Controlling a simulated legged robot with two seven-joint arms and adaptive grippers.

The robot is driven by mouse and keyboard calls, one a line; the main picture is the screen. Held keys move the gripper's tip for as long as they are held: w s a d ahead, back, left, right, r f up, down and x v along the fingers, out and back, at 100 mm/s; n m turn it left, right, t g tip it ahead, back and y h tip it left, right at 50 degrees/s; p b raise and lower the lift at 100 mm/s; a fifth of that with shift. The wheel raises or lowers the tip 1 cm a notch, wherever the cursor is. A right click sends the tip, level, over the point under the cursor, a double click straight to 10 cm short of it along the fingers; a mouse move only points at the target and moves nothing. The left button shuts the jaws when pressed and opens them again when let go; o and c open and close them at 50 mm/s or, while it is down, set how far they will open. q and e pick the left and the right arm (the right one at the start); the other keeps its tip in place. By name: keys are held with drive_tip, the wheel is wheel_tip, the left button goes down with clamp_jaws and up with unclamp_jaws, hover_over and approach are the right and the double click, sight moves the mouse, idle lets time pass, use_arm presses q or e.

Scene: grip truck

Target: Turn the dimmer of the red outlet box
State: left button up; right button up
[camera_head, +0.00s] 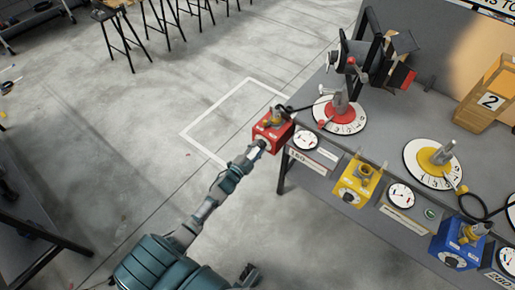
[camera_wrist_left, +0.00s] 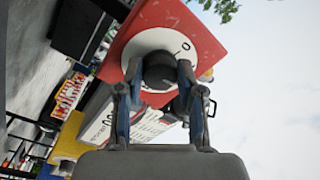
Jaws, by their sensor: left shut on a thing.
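The red outlet box (camera_head: 273,132) sits at the left corner of the workbench. Its front face carries a white dial plate with a black dimmer knob. In the left wrist view the red box (camera_wrist_left: 203,22) fills the top, and the dark dimmer knob (camera_wrist_left: 159,72) sits on the white plate. My left gripper (camera_wrist_left: 158,82) is shut on the knob, one finger on each side. In the head view my left gripper (camera_head: 257,149) reaches the front of the red box and partly hides the dial. My right gripper is in neither view.
The workbench (camera_head: 400,115) holds a yellow outlet box (camera_head: 357,183), a blue outlet box (camera_head: 458,243), gauges and round dial plates. A wooden box (camera_head: 488,97) marked 2 stands at the back right. Stools (camera_head: 118,35) stand far off; open floor lies left of the bench.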

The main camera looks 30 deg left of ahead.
use_arm(q)
drive_tip(key=shift+f+m, duration=0.15)
drive_tip(key=shift+m, duration=0.95)
drive_tip(key=o, duration=1.1)
drive_tip(key=shift+o, duration=0.2)
drive_tip(key=shift+s, duration=0.15)
drive_tip(key=s, duration=1.1)
drive_tip(key=shift+s+a+f, duration=0.3)
drive_tip(key=shift+a, duration=0.15)
